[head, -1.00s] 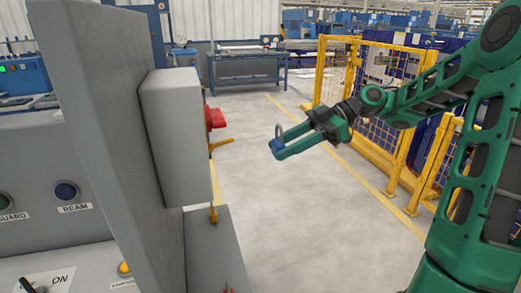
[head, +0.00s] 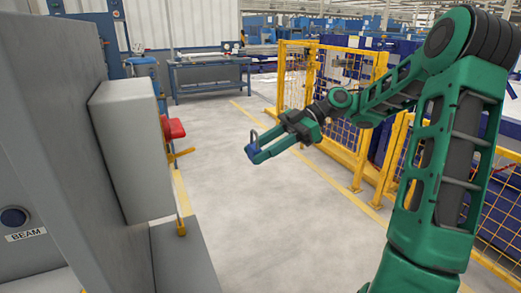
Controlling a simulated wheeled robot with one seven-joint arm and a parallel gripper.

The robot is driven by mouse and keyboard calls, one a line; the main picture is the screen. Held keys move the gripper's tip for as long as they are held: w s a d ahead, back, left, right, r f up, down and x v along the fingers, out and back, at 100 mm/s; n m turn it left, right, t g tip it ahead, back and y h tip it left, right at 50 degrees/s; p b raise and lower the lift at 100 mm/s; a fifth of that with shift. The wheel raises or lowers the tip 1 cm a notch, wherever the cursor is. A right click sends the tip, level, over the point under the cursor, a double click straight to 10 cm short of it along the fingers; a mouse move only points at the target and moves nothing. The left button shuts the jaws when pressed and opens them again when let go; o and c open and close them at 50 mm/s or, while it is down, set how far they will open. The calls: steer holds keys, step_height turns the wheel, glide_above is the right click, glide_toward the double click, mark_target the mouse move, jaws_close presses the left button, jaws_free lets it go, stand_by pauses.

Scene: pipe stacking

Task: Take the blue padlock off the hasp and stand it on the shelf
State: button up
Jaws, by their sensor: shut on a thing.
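The blue padlock (head: 252,152) is held at the tips of my gripper (head: 256,153), with its grey shackle pointing up. My gripper is shut on the padlock's body and holds it in the air over the open floor. A grey box (head: 132,150) on the panel at left carries a red handle (head: 175,128) and a yellow part (head: 181,155) on its right side. The padlock is to the right of these and apart from them. I cannot make out the hasp clearly. I cannot tell which surface is the shelf.
A grey ledge (head: 185,262) lies below the box, with a small yellow post (head: 181,222) at its back. A yellow mesh fence (head: 345,100) stands behind my arm at right. A blue workbench (head: 210,75) is at the back. The floor between is clear.

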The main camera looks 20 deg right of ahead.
steer(key=d, duration=0.7)
steer(key=shift+d, duration=0.25)
stand_by(1.2)
